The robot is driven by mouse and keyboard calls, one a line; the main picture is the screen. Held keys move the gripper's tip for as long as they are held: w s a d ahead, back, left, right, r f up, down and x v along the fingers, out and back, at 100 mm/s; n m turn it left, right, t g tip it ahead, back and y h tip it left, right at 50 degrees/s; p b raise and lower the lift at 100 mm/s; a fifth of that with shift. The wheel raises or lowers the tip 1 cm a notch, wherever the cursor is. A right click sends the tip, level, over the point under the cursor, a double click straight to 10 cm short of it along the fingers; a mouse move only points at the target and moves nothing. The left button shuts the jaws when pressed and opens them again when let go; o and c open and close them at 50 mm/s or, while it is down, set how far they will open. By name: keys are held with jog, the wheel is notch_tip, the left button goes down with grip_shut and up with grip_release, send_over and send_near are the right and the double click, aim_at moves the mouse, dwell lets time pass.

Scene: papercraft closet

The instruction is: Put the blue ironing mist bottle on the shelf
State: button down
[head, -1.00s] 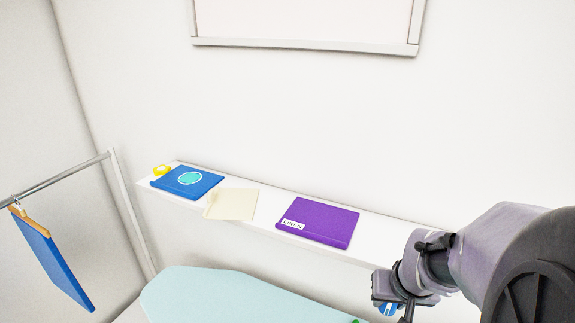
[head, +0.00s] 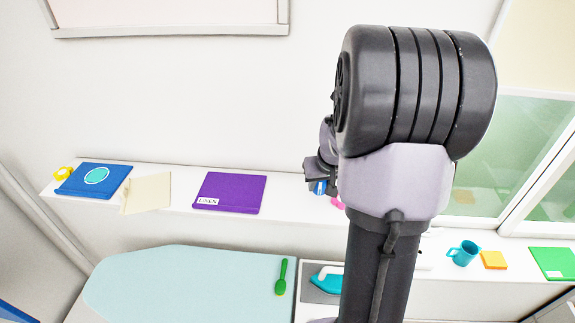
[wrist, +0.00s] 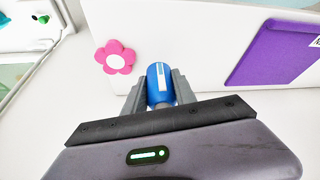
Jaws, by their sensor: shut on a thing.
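The blue ironing mist bottle (wrist: 158,80), with a white label, is between the two fingers of my gripper (wrist: 158,92) in the wrist view. My gripper is shut on it. In the head view my gripper (head: 320,182) shows beside my arm, with a small part of the blue bottle (head: 319,188) visible; my arm hides the rest. They appear over or in front of the white shelf (head: 284,202), right of the purple LINEN folder (head: 231,192). I cannot tell whether the bottle touches the shelf.
A pink flower (wrist: 115,57) lies close left of the bottle in the wrist view. A cream sheet (head: 147,192), blue folder (head: 78,181) and yellow roll (head: 63,173) are at the shelf's left. A teal mug (head: 464,253) stands right. The ironing board (head: 180,285) is below.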

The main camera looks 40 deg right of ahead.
aim_at(320, 192)
notch_tip(320, 192, down, 3)
jog(key=shift+f, duration=0.1)
jog(key=c, duration=1.3)
grip_release()
